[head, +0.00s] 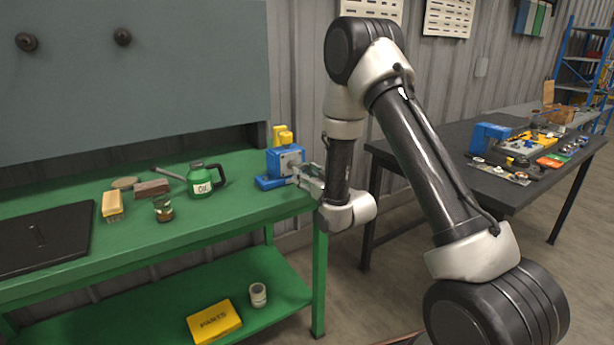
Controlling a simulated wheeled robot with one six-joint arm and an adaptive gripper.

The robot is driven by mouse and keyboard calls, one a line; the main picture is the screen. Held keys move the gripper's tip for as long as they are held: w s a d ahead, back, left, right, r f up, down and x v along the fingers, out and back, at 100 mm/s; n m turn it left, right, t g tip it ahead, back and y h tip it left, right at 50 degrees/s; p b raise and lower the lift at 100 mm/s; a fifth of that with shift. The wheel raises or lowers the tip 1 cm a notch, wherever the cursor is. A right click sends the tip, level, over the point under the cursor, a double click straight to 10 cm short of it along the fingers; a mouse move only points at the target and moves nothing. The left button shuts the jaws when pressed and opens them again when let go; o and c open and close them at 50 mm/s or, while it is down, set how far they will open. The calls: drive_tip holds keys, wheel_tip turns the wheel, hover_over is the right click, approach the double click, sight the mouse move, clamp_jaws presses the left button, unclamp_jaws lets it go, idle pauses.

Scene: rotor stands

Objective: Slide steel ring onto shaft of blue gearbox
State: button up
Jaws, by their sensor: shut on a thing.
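The blue gearbox (285,163) stands near the right end of the green bench, with a grey front plate and yellow parts on top. Its blue foot rests on the bench top. My gripper (299,174) reaches in from the right, right in front of the grey plate. It is shut on a small grey thing, taken to be the steel ring, which is too small and covered to make out clearly. The shaft is hidden by my fingers, so I cannot tell whether the ring is around it or just in front of it.
A green oil can (201,181), a brush (112,205), a small jar (163,210) and a brown block (151,189) lie left of the gearbox. A dark table (430,160) with another blue device (489,137) and several small parts stands at right.

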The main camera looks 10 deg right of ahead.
drive_tip(key=shift+w, duration=0.15)
drive_tip(key=shift+w+a, duration=0.15)
drive_tip(key=shift+w, duration=0.2)
drive_tip(key=shift+w, duration=0.15)
idle(0.3)
drive_tip(key=shift+x, duration=1.35)
drive_tip(key=shift+w+a, duration=0.15)
drive_tip(key=shift+w, duration=0.15)
drive_tip(key=shift+w+a, duration=0.25)
drive_tip(key=shift+w, duration=0.4)
drive_tip(key=o, duration=1)
